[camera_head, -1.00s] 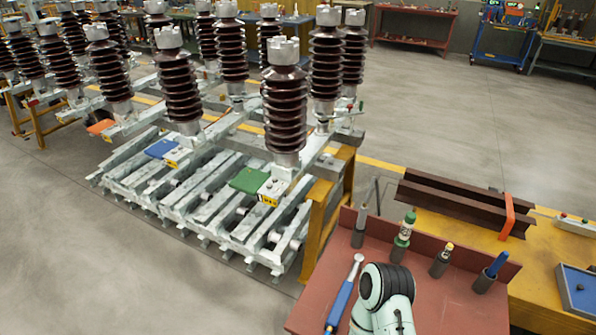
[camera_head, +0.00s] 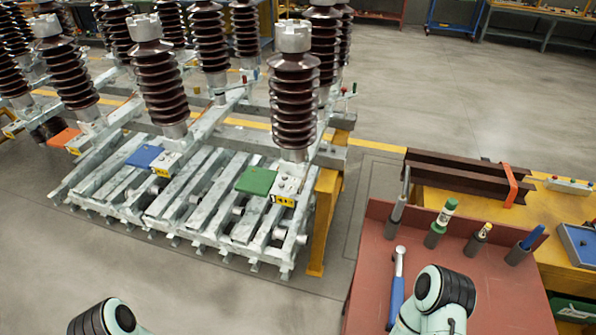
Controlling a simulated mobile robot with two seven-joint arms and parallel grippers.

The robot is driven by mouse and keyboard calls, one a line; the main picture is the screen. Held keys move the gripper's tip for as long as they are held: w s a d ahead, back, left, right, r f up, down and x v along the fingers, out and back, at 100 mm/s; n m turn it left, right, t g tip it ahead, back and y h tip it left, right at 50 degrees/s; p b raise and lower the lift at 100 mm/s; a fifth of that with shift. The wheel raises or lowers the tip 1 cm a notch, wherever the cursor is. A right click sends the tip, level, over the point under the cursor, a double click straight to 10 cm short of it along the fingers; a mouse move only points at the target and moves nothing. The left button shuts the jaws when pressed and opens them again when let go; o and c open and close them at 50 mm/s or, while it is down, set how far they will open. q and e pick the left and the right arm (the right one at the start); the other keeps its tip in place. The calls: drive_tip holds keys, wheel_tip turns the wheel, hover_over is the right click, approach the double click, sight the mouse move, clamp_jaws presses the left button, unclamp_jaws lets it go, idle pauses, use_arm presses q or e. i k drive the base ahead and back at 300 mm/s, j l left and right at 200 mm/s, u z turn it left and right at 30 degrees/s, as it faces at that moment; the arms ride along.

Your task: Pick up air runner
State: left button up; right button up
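A long tool with a blue handle and a silver ratchet-like head (camera_head: 397,285) lies on the red tabletop (camera_head: 490,297). It may be the air runner, but I cannot be sure. My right arm rises at the bottom, just right of this tool, and hides part of the tabletop. A rounded joint of my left arm shows at the bottom left edge. Both grippers are out of view, so I cannot see their fingers.
A yellow bench (camera_head: 455,200) carries brown beams (camera_head: 460,177). Insulators on a metal frame (camera_head: 185,190) fill the left.

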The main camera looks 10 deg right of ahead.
sight(397, 284)
drive_tip(key=i+j+z, duration=0.15)
drive_tip(key=j+z, duration=0.15)
drive_tip(key=j, duration=0.2)
drive_tip(key=j+z, duration=0.3)
drive_tip(key=j, duration=0.2)
drive_tip(key=j+z, duration=0.2)
drive_tip(key=z, duration=0.25)
drive_tip(key=j+z, duration=0.2)
drive_tip(key=z, duration=1.05)
drive_tip(key=i+l, duration=0.1)
drive_tip(key=l, duration=0.3)
drive_tip(key=i+l+u, duration=0.1)
drive_tip(key=l, duration=0.3)
drive_tip(key=i+l, duration=0.15)
drive_tip(key=l, duration=0.25)
drive_tip(key=i+l+u, duration=0.15)
drive_tip(key=l, duration=0.7)
drive_tip(key=i+j, duration=0.15)
drive_tip(key=j, duration=0.2)
drive_tip(key=i+j, duration=0.15)
drive_tip(key=j, duration=0.15)
